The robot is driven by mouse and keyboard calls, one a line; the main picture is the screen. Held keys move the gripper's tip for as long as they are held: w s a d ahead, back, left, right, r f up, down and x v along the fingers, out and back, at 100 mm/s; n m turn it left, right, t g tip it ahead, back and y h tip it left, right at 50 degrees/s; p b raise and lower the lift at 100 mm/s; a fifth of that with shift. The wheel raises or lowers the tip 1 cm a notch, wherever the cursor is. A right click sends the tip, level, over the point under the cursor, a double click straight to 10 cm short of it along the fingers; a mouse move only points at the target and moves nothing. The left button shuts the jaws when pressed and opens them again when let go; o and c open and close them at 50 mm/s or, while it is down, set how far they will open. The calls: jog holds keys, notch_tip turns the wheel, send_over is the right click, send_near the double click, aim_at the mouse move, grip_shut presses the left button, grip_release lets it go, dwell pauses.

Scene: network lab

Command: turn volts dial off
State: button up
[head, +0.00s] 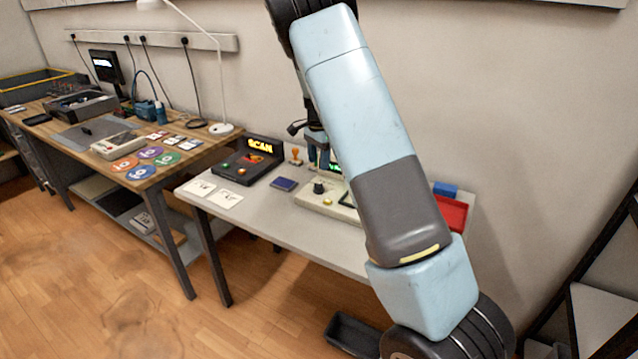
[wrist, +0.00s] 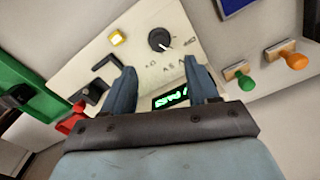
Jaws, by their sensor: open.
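A black round dial (wrist: 159,39) with a white pointer line sits on a cream panel (wrist: 125,55) in the wrist view. The pointer is toward the lower right; the marks around it are too small to read. A lit green display (wrist: 171,98) shows between the fingers. My gripper (wrist: 163,82) is open and empty, its two blue fingers apart, with the dial beyond their tips. In the head view the dial (head: 319,187) stands on the cream device (head: 318,200) on the grey table. My arm hides the right part of this device.
A green-handled stamp (wrist: 244,80) and an orange-handled stamp (wrist: 294,60) are right of the panel in the wrist view. A yellow button (wrist: 117,38) is on the panel. A black SCAN console (head: 247,160) and a red tray (head: 452,213) share the table.

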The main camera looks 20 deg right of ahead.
aim_at(319, 185)
notch_tip(319, 185, down, 9)
jog(key=shift+f, duration=0.2)
dwell(0.4)
jog(key=c, duration=1)
